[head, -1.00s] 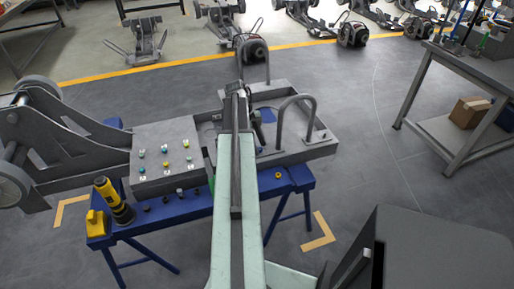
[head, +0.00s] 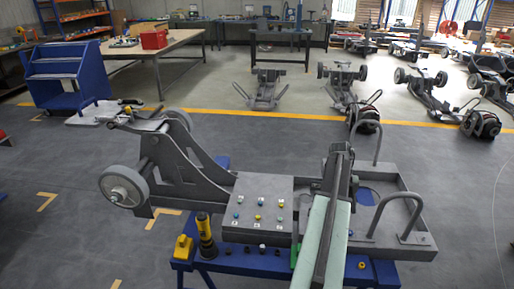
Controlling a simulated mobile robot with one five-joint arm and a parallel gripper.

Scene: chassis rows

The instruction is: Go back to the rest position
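My arm reaches away from me over a grey chassis (head: 195,185). My gripper (head: 345,165) is at the far end of the pale green arm, above the chassis tray, but it is small and dark and partly hidden by my arm. I cannot tell whether its fingers are open or shut, or whether it holds anything. The chassis lies on a blue stand (head: 235,262). A grey panel (head: 258,207) with several coloured buttons is left of my arm. Two metal hoops (head: 398,212) rise from the tray on the right.
A yellow and black tool (head: 207,237) and a yellow block (head: 183,248) stand at the stand's left front. A blue cart (head: 72,75) and a workbench (head: 165,42) with a red box (head: 154,38) are farther back left. More chassis (head: 432,88) stand behind the yellow floor line. Floor between is clear.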

